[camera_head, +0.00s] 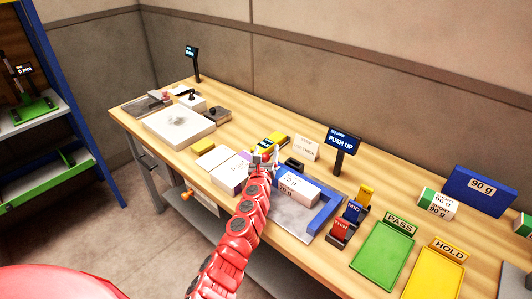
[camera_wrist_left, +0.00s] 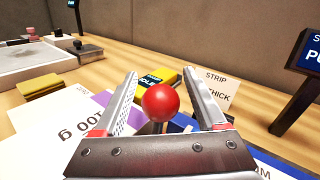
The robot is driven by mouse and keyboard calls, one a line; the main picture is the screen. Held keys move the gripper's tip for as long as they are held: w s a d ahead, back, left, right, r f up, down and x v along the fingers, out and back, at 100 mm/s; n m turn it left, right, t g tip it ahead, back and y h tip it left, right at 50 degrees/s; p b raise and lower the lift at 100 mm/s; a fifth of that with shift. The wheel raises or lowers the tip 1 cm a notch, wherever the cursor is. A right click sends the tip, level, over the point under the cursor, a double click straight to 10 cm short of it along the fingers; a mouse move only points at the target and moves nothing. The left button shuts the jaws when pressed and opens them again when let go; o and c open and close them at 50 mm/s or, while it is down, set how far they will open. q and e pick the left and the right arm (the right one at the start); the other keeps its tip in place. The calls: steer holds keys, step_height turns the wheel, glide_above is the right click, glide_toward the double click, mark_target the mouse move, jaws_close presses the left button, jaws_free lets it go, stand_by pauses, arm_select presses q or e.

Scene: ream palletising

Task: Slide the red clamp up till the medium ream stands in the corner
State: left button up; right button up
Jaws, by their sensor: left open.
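My left gripper (camera_head: 264,159) is open beside the left end of a white ream marked 70 g (camera_head: 299,189). In the left wrist view a red ball knob (camera_wrist_left: 160,102), seemingly the red clamp's, shows between its two spread fingers; I cannot tell whether they touch it. The clamp's body is hidden behind the gripper. The ream lies on a grey plate (camera_head: 290,218), near a blue corner fence (camera_head: 326,212); any gap is unclear. My right gripper is not in view.
A purple-and-white ream (camera_head: 229,173) lies left of the gripper. A yellow block (camera_head: 271,142), a strip card (camera_head: 306,149) and a PUSH UP sign (camera_head: 341,140) stand behind. Green PASS (camera_head: 384,250) and yellow HOLD (camera_head: 435,276) trays lie right.

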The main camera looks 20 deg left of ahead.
arm_select(q)
jaws_close()
stand_by(0.3)
stand_by(1.1)
